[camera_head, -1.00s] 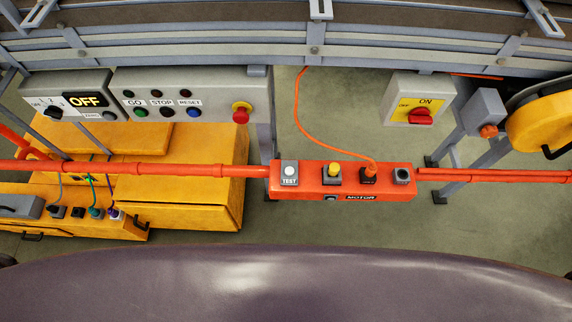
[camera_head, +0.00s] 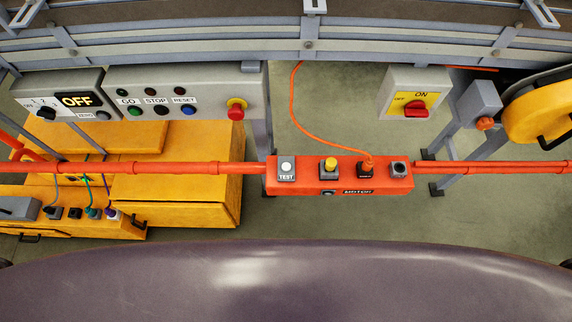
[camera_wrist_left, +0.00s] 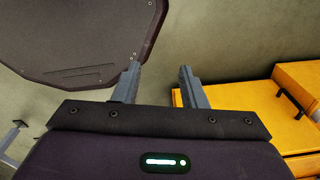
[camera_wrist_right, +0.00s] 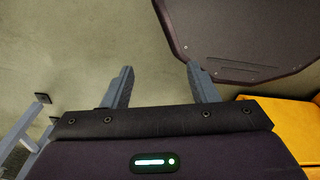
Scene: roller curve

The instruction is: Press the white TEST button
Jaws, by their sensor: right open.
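The white TEST button (camera_head: 286,166) sits on a grey plate labelled TEST at the left end of the orange MOTOR box (camera_head: 340,186). Neither gripper shows in the head view. In the left wrist view my left gripper (camera_wrist_left: 160,70) is open, with nothing between its fingers. In the right wrist view my right gripper (camera_wrist_right: 159,70) is open and empty above the floor. The button does not show in either wrist view.
A grey GO/STOP/RESET panel (camera_head: 215,95) and a red switch (camera_head: 417,109) are behind. Orange rails (camera_head: 495,167) flank the box. Yellow cabinets (camera_head: 190,200) stand left.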

